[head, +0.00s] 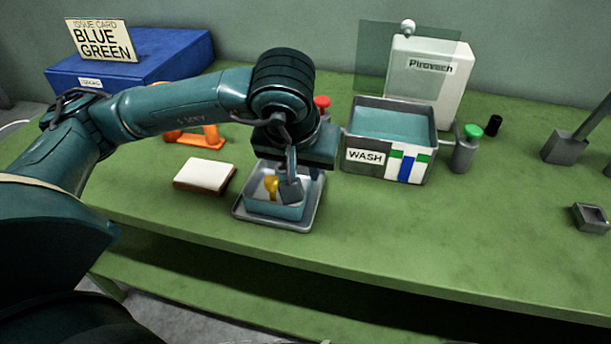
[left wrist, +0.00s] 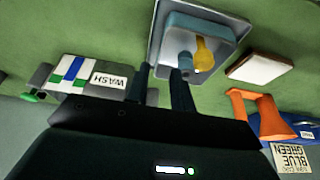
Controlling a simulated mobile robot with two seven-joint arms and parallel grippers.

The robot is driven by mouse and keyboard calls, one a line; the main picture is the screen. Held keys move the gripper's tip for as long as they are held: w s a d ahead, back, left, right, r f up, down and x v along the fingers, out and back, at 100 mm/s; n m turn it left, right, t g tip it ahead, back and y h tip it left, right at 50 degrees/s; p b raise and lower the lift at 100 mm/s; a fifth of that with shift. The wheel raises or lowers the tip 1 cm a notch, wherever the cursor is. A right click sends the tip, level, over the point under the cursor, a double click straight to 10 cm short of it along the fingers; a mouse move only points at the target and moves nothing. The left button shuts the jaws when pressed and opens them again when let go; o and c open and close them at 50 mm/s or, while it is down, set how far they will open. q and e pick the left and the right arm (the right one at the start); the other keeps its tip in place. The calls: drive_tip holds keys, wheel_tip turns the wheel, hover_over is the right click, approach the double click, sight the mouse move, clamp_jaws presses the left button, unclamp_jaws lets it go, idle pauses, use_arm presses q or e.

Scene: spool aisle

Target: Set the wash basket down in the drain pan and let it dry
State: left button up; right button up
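The wash basket, a pale blue open box (head: 272,211), sits within the rim of the grey drain pan (head: 303,223) and looks level. It holds a yellow piece (head: 271,185) and a grey piece, seen in the left wrist view. That view also shows the basket (left wrist: 190,22) inside the pan (left wrist: 157,42). My left gripper (head: 289,190) points down at the basket. In the left wrist view its two dark fingers (left wrist: 161,76) stand apart with a clear gap. I cannot tell whether a finger touches the basket wall. My right gripper is out of view.
The WASH tank (head: 365,157) stands right of the pan, with a green button (head: 473,131) beside it. A white-topped block (head: 205,175) and an orange stand (head: 195,137) lie to the left. A blue box (head: 130,65) stands behind.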

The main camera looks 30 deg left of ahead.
use_arm(q)
drive_tip(key=v, duration=0.5)
drive_tip(key=shift+r, duration=0.1)
idle(0.3)
